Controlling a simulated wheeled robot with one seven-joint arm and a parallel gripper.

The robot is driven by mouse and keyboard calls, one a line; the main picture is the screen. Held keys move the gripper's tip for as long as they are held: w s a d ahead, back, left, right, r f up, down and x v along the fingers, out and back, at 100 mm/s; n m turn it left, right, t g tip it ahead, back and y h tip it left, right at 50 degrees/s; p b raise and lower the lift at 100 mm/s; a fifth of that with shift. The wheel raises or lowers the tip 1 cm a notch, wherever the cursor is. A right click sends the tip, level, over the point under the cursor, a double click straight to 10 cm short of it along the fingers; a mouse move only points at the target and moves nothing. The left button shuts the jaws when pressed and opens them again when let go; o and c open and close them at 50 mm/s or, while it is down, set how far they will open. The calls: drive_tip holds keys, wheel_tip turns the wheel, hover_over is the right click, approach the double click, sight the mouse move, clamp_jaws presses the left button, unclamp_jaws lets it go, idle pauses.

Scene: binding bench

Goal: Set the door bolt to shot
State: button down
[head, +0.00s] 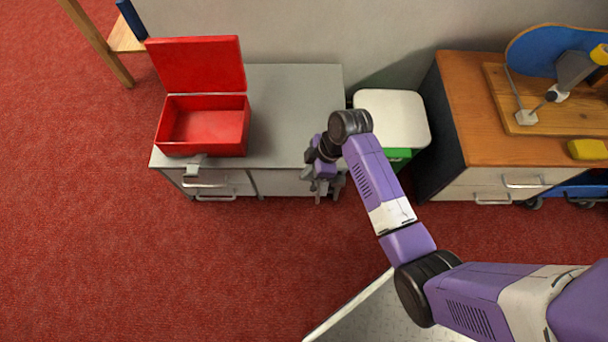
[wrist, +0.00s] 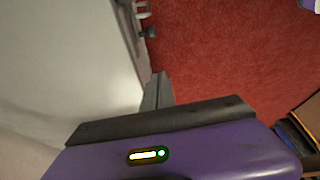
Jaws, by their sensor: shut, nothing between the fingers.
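My gripper (head: 318,195) is shut and empty, in front of the right end of the grey cabinet (head: 290,100). In the head view my wrist and gripper hide part of the right door (head: 280,183), and no bolt is clear there.
An open red box (head: 205,148) stands on the cabinet, above a drawer with a handle (head: 205,183). A white-lidded bin (head: 392,118) stands right of the cabinet, then a wooden bench (head: 460,110). Red carpet (head: 180,265) in front is clear.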

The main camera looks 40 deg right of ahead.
drive_tip(key=shift+v, duration=1)
